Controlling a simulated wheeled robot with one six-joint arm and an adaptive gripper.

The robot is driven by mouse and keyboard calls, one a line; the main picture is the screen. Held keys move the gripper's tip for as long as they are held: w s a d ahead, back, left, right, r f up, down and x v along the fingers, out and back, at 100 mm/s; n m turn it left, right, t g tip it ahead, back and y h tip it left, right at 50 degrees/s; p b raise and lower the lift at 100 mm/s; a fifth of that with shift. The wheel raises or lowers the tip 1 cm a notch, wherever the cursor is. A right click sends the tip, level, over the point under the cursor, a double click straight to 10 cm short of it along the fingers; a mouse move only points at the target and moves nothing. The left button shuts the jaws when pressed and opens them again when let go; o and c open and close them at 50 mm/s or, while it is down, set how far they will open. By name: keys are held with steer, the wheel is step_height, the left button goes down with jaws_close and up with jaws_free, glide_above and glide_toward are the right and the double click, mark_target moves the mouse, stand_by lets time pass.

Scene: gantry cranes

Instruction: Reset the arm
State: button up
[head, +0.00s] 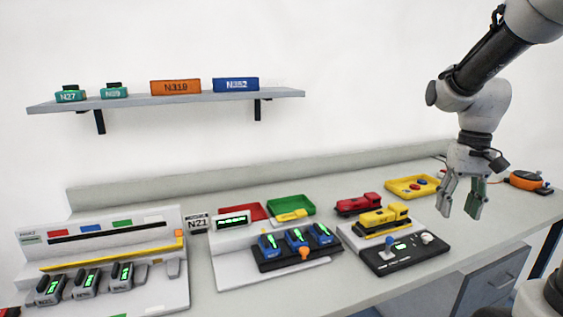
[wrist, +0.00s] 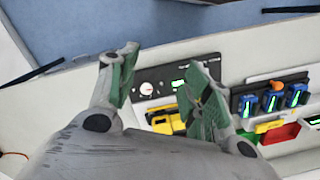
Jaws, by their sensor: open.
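My gripper (head: 461,203) hangs from the arm at the right of the head view, fingers pointing down over the right part of the bench (head: 330,292). It is open, with nothing between its fingers. In the wrist view my gripper (wrist: 160,95) shows two grey fingers with green pads, spread apart. It appears to be above the bench and apart from the things there. The nearest things are a yellow tray (head: 411,187) with small coloured parts and a yellow locomotive (head: 383,219).
A red locomotive (head: 359,204), a black control box (head: 400,254), a rack of blue devices (head: 297,247) and a grey charger station (head: 100,265) stand on the bench. A wall shelf (head: 170,99) holds labelled boxes.

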steer(key=s+a+r+n+t, duration=0.1)
steer(key=s+a+r+t, duration=0.1)
steer(key=s, duration=0.4)
steer(key=s+a+r+t, duration=0.1)
steer(key=s+r+t, duration=0.2)
steer(key=s, duration=0.4)
steer(key=shift+s+a+r+n, duration=0.15)
steer(key=shift+s+a+n, duration=0.15)
steer(key=shift+a+n, duration=0.1)
